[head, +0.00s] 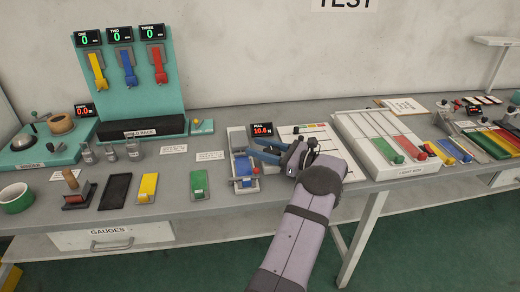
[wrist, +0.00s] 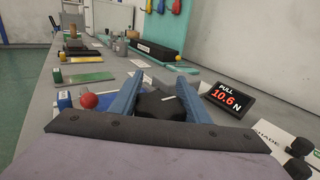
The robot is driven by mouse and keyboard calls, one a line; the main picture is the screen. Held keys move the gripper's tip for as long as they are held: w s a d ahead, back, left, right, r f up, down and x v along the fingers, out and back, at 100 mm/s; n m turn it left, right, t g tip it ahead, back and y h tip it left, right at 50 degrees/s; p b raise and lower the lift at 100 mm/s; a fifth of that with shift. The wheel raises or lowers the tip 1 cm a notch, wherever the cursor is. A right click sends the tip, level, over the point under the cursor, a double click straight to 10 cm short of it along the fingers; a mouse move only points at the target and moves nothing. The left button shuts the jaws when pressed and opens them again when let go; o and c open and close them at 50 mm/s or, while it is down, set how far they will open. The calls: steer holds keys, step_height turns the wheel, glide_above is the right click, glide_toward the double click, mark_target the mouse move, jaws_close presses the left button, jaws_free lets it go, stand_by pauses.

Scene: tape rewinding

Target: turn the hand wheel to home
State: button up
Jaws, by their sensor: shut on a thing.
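The hand wheel (wrist: 158,108) is a black, many-sided knob with a short white mark on top. In the wrist view the mark points to the right, slightly away from me. My gripper (wrist: 165,88) has its two blue fingers shut on the wheel, one on each side. In the head view my gripper (head: 258,151) is over the grey and blue tape device (head: 243,183), reaching in from the right. There the fingers hide most of the wheel. A red ball (wrist: 88,100) stands left of the fingers, apart from them. The pull display (wrist: 228,98) reads 10.6 N.
A white board with sliders (head: 345,125) lies right of my gripper. A teal rack (head: 160,95) stands at the back left. The bench's front edge is close.

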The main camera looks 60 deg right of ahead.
steer(key=shift+r, duration=0.15)
steer(key=o, duration=1)
steer(key=shift+o, duration=0.2)
steer(key=shift+s, duration=0.1)
steer(key=shift+s+d+b, duration=0.2)
steer(key=shift+s+b, duration=0.05)
steer(key=shift+s, duration=0.95)
steer(key=shift+s+d+b, duration=0.25)
steer(key=shift+s+b, duration=0.05)
steer(key=shift+s, duration=0.85)
steer(key=shift+s+d+b, duration=0.2)
steer(key=shift+s+b, duration=0.05)
steer(key=shift+s, duration=0.95)
